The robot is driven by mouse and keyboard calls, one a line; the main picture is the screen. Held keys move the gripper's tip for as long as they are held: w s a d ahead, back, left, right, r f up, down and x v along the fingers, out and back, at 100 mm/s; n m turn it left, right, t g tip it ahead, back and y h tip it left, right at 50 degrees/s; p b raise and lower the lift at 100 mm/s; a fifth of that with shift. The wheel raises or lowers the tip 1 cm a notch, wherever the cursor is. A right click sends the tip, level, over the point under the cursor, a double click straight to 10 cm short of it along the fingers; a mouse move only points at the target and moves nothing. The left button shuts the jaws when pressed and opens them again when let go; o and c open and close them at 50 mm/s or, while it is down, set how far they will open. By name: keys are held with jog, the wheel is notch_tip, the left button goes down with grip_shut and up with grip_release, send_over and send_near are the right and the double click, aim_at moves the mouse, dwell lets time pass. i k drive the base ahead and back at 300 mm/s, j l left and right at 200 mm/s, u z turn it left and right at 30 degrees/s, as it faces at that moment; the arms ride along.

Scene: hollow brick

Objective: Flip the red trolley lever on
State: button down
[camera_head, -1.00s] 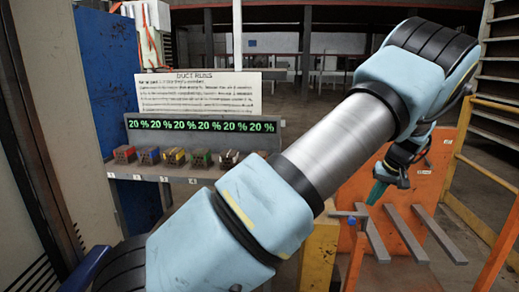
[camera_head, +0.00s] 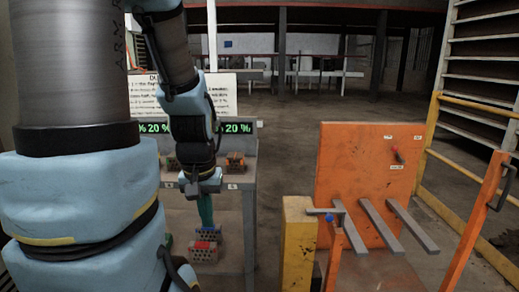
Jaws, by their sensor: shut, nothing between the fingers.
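The orange trolley (camera_head: 365,180) stands at the right with its upright board facing me. My gripper (camera_head: 206,215) has green fingers pointing down, shut and empty. It is well to the left of the trolley, in front of the grey shelf and apart from the lever. My arm hides part of the left side.
Grey bars (camera_head: 382,226) stick out from the trolley board, with a yellow post (camera_head: 297,245) to their left. A brick (camera_head: 235,162) stands on the shelf. Yellow railing (camera_head: 466,187) bounds the right.

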aim_at(394, 148)
jog(key=l+u, duration=0.15)
jog(key=l, duration=0.55)
jog(key=l+u, duration=0.15)
jog(key=l, duration=0.5)
jog(key=l+u, duration=0.15)
jog(key=l, duration=0.55)
jog(key=k+l+u, duration=0.15)
jog(key=l, duration=0.5)
